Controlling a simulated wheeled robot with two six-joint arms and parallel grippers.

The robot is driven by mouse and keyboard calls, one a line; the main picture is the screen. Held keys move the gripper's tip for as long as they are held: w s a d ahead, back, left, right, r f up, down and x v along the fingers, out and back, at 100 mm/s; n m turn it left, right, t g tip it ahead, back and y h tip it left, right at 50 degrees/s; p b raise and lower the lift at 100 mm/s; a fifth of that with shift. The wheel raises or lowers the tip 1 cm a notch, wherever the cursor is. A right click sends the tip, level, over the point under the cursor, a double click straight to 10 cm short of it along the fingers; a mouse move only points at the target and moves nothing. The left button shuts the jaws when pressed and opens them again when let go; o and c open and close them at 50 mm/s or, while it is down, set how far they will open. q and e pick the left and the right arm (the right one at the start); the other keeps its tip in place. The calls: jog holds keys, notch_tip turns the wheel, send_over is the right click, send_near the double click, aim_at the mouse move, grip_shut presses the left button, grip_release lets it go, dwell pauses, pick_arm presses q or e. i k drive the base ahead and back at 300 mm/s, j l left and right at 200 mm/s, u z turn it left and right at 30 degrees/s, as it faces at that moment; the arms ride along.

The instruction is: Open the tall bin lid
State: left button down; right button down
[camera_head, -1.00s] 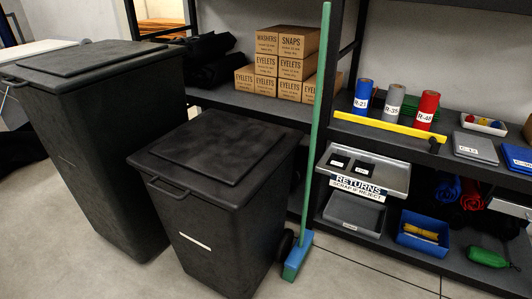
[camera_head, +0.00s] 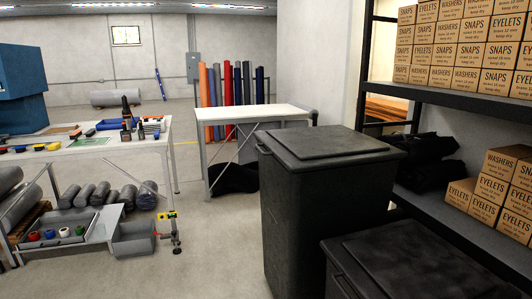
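The tall black bin (camera_head: 310,215) stands right of the picture's middle, beside the shelving. Its flat black lid (camera_head: 326,146) lies closed on top, with a raised panel and a handle at the front left edge. The shorter black bin (camera_head: 410,275) stands to its right in the lower right corner, partly cut off by the frame edge, with its lid down. Neither of my grippers shows in this view.
Black shelving (camera_head: 467,214) with cardboard boxes (camera_head: 490,190) borders the bins on the right. A white-topped table (camera_head: 252,112) stands behind the tall bin. A workbench (camera_head: 90,142) with tools is at left. Grey floor (camera_head: 215,245) is clear left of the bin.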

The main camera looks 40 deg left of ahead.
aim_at(299, 151)
jog(key=u, duration=1.2)
jog(key=i+j+z, duration=0.1)
jog(key=z, duration=0.3)
jog(key=i+j+z, duration=0.2)
jog(key=z, duration=0.2)
jog(key=i+j+z, duration=0.1)
jog(key=z, duration=0.35)
